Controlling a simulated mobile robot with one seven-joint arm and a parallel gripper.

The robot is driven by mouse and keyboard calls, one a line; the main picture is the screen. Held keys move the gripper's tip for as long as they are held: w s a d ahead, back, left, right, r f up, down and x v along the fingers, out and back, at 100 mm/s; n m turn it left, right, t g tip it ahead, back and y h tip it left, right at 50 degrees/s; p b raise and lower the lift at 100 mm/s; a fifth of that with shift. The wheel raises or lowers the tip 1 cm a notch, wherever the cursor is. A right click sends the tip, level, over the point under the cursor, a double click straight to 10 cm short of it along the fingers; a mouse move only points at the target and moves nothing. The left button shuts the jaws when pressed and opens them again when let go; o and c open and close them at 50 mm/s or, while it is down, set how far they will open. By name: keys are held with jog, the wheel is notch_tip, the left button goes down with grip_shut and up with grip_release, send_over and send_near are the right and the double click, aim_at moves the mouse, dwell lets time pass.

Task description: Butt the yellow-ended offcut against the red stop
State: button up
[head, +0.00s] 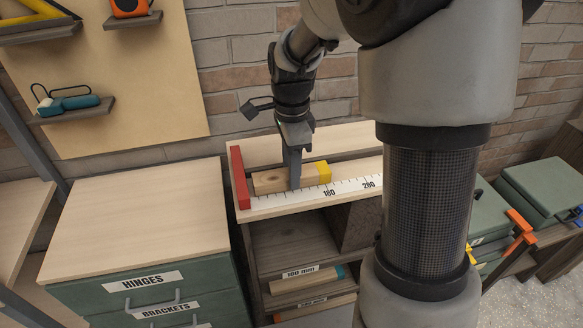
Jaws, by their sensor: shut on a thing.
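The yellow-ended offcut (270,182) is a wooden block lying along the bench top behind the printed scale. Its yellow end (324,172) points right, near the 180 mark. The red stop (239,178) stands at the left edge of the bench top. The near finger hides part of the block, and the far finger is hidden.
The white scale strip (345,187) runs along the front of the bench top. A drawer cabinet (140,220) stands left, its top clear. Labelled cubbies (300,280) below hold wooden pieces. Green cases (540,188) and orange clamps (520,230) are at right. My arm hides the bench's right part.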

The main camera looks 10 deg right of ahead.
aim_at(286, 174)
jog(key=shift+a, duration=0.65)
jog(key=o, duration=1.2)
jog(key=shift+r, duration=0.1)
jog(key=shift+w+r, duration=0.1)
jog(key=shift+r, duration=0.05)
notch_tip(286, 174, up, 16)
jog(key=p, duration=0.2)
jog(key=s+r+n+t+p, duration=0.2)
jog(key=s+n, duration=0.7)
jog(key=s+d+r+n+t+p, duration=0.1)
jog(key=s+r+n+t+p, duration=0.1)
jog(key=s+n, duration=0.7)
jog(key=shift+s+d+r+t+p, duration=0.15)
jog(key=shift+s+t+p, duration=0.15)
jog(key=shift+t+p, duration=0.45)
